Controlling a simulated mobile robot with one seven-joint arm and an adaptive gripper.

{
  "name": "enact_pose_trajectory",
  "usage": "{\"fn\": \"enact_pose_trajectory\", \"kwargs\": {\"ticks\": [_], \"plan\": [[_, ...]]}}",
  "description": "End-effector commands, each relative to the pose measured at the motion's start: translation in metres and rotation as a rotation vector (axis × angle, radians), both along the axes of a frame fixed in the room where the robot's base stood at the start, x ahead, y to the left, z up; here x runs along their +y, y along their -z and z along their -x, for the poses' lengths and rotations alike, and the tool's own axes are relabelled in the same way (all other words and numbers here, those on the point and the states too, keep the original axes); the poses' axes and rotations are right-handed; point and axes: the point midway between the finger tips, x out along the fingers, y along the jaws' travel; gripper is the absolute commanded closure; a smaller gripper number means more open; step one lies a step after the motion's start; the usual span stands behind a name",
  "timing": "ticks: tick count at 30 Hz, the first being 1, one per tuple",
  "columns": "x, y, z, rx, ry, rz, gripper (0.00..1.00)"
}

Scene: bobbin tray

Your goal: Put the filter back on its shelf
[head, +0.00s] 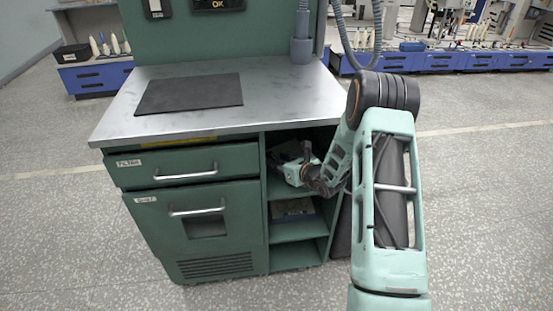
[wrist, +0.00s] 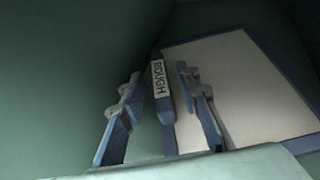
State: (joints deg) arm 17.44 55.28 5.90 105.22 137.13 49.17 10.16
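The filter (wrist: 235,85) is a flat pale panel with a blue frame. Its blue front edge carries a white label reading ROUGH, and it stands inside a dark green compartment in the wrist view. My gripper (wrist: 158,82) is open, with one finger on each side of the labelled edge; gaps show between fingers and edge. In the head view my gripper (head: 280,157) reaches into the upper open shelf compartment on the right of the green cabinet, and the filter there cannot be made out clearly. The shelf (head: 297,228) below holds a greyish flat item (head: 292,208).
The cabinet has a shut drawer (head: 185,165) labelled FILTER and a lower front (head: 195,235) with a handle. A dark mat (head: 190,93) lies on the metal worktop (head: 290,95). The compartment's green wall (wrist: 60,80) is close on the gripper's left. The floor around is clear.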

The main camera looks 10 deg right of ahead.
Motion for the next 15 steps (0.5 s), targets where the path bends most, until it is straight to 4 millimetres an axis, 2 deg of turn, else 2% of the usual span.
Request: {"fn": "enact_pose_trajectory", "kwargs": {"ticks": [1,9,15], "plan": [[-0.005,-0.007,0.008,0.000,0.002,0.000,0.70],[-0.025,-0.030,0.058,0.000,0.003,0.000,0.70],[-0.034,-0.039,0.082,0.000,0.001,0.000,0.70]]}}
